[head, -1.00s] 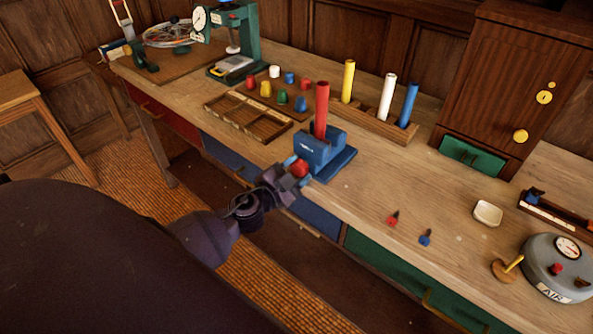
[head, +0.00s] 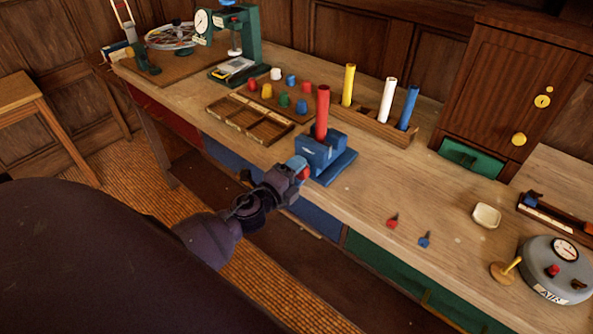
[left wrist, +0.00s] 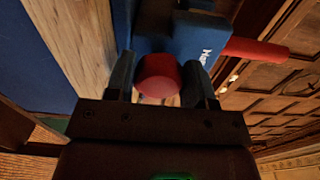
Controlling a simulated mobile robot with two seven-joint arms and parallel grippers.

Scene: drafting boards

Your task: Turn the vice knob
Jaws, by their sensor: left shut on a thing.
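The blue vice (head: 321,152) stands at the front edge of the bench with a red tube (head: 322,112) upright in it. Its red knob (head: 304,174) faces the front and is partly hidden by my left gripper (head: 299,170). The blue vice body (left wrist: 185,38) is just beyond, and the red tube (left wrist: 255,48) points right. My right gripper is in neither view.
A rack with yellow, white and blue tubes (head: 387,98) stands behind the vice. A wooden tray (head: 250,120) and several coloured caps lie to the left. Small red (head: 392,222) and blue (head: 424,240) pieces lie to the right, near a grey air gauge (head: 556,262).

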